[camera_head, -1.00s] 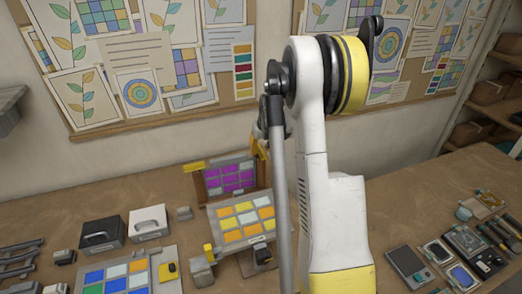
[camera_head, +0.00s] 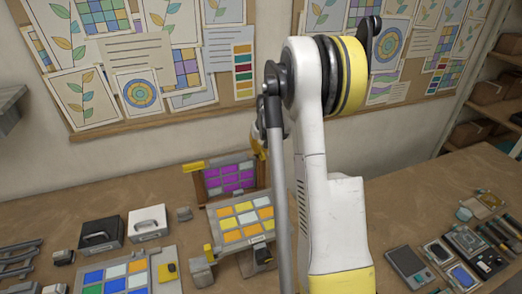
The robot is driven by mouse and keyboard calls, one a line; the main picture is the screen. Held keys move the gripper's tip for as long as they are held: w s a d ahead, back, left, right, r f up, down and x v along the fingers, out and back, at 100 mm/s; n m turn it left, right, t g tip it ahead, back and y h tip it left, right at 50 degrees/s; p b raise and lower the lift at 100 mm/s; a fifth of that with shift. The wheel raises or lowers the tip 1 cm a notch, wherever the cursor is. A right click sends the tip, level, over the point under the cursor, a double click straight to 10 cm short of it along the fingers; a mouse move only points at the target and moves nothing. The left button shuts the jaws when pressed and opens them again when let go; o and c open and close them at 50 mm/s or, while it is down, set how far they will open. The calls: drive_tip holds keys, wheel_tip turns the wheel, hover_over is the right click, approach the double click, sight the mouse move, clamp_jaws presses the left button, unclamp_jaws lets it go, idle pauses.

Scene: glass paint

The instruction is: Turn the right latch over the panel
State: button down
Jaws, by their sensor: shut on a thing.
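The panel (camera_head: 229,178) with purple panes stands upright in a brown wooden frame on the bench. The left latch (camera_head: 194,166), a yellow bar, lies nearly level at the frame's top left corner. My gripper (camera_head: 258,148) is at the frame's top right corner, mostly hidden behind my own arm. It is shut on the right latch, as far as its place shows. The latch itself and my fingertips cannot be told apart clearly, so the latch's angle is unclear.
A tilted board (camera_head: 241,218) with orange, yellow and pale panes is in front of the panel. A black box (camera_head: 101,233) and a white box (camera_head: 149,222) stand to the left. Small devices (camera_head: 452,250) lie at the right. Bare bench is left of the frame.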

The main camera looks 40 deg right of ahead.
drive_tip(key=m+b, duration=0.1)
drive_tip(key=m, duration=0.1)
drive_tip(key=m+h, duration=0.1)
drive_tip(key=m, duration=0.1)
drive_tip(key=shift+w+a+f+g+b, duration=0.1)
drive_tip(key=shift+f+g+b, duration=0.05)
drive_tip(key=shift+g+b, duration=0.25)
drive_tip(key=m, duration=0.2)
drive_tip(key=m+g+h+b, duration=0.1)
drive_tip(key=m, duration=0.1)
drive_tip(key=shift+m+g, duration=0.3)
drive_tip(key=m+g+b, duration=0.1)
drive_tip(key=m, duration=0.3)
drive_tip(key=shift+w+m+g, duration=0.1)
drive_tip(key=shift+m+g, duration=0.2)
drive_tip(key=shift+g, duration=0.1)
drive_tip(key=shift+m+g, duration=0.7)
drive_tip(key=shift+m, duration=1.2)
drive_tip(key=c, duration=1.5)
unclamp_jaws()
drive_tip(key=shift+r, duration=0.2)
